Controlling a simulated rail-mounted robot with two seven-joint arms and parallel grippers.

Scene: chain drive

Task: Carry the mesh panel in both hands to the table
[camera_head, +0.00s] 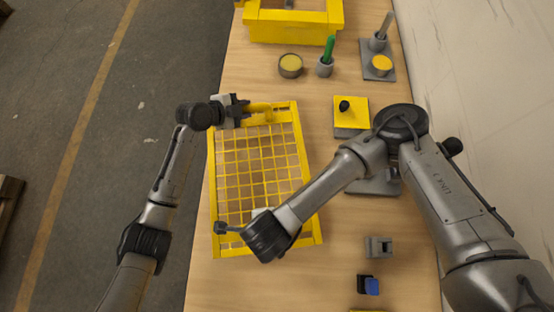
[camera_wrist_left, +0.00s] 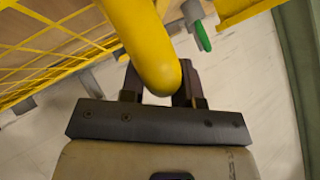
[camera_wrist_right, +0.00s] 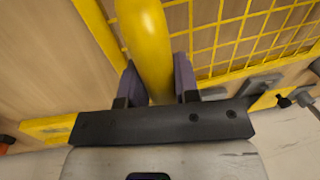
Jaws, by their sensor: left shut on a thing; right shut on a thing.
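The yellow mesh panel (camera_head: 255,165) is a rectangular frame with a wire grid, lying over the left part of the wooden table (camera_head: 345,270) in the head view. I cannot tell whether it touches the tabletop. My left gripper (camera_head: 243,109) is at the panel's far end, shut on a yellow handle, which also shows in the left wrist view (camera_wrist_left: 150,50). My right gripper (camera_wrist_right: 155,85) is shut on the other yellow handle (camera_wrist_right: 145,30) at the near end. In the head view my right wrist hides that handle.
At the far end stand a yellow frame (camera_head: 292,27), a round tin (camera_head: 290,65) and a green-handled tool (camera_head: 329,48) in a holder. A yellow plate (camera_head: 350,112) lies right of the panel. A grey block (camera_head: 378,247) and a blue part (camera_head: 369,286) lie near right. A wall borders the right.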

